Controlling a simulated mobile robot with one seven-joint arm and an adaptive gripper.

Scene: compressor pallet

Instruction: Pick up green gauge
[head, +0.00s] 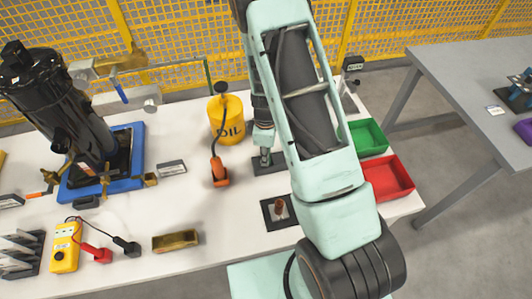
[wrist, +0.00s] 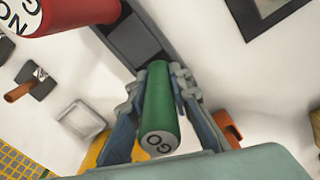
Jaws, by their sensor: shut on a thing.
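The green gauge (wrist: 157,112) is a green cylinder with GO lettering on its pale end face. In the wrist view it sits between the two fingers of my gripper (wrist: 162,90), which is shut on it. In the head view my gripper (head: 264,148) is low over a dark plate (head: 268,166) on the white table, right of the oil can; the gauge is mostly hidden there. I cannot tell whether the gauge touches the holder. A red gauge (wrist: 75,12) with similar lettering lies close by at the upper left of the wrist view.
A yellow oil can (head: 228,122) with an orange-ended hose stands left of my gripper. A copper-coloured peg (head: 280,208) stands on a dark square in front. Green (head: 367,137) and red (head: 388,180) bins are right of my arm. A black compressor (head: 62,105) stands far left.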

